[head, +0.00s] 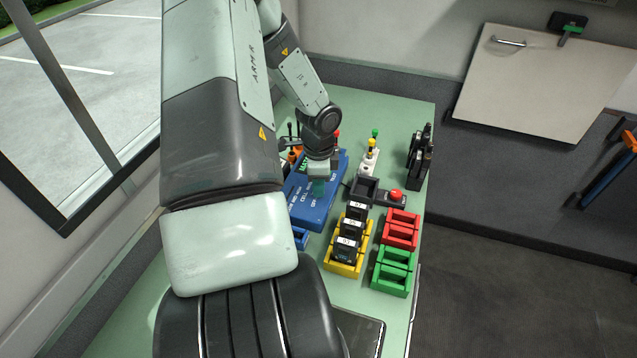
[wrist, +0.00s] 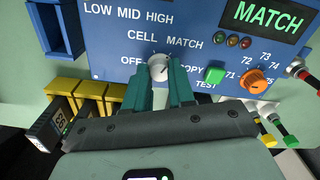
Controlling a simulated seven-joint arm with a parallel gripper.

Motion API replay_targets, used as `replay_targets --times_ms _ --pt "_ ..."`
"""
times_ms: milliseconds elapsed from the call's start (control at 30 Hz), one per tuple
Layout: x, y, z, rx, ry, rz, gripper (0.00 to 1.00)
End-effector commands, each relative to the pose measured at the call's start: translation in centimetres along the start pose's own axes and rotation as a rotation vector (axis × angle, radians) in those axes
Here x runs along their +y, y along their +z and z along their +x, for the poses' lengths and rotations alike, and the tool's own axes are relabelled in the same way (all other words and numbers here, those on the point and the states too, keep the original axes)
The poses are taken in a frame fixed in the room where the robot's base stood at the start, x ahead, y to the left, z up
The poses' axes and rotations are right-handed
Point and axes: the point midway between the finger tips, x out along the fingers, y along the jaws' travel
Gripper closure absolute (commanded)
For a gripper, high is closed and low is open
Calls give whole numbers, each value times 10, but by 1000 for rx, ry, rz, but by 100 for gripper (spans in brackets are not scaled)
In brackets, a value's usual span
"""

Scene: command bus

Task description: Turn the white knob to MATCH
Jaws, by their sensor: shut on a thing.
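The white knob (wrist: 158,62) sits on a blue panel (wrist: 110,62) in the wrist view. The labels OFF, CELL, MATCH, COPY and TEST surround it. My gripper (wrist: 160,76) is shut on the knob, its teal fingers on either side. The knob's pointer is too small to read with certainty. The panel's display (wrist: 266,17) shows MATCH in green letters. In the head view my gripper (head: 318,186) is over the blue panel (head: 305,210), and the knob is hidden there.
An orange knob (wrist: 256,81) and a green button (wrist: 215,75) are close right of the white knob. In the head view, a yellow rack (head: 343,268) with black modules, red bins (head: 401,230), green bins (head: 392,271) and a red button (head: 396,195) stand to the right.

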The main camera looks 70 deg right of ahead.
Motion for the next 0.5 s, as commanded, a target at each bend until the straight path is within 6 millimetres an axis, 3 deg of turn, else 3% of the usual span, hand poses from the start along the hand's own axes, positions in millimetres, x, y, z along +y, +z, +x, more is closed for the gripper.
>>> replay_targets --times_ms 500 --pt "0 0 -1 -1 0 76 100"
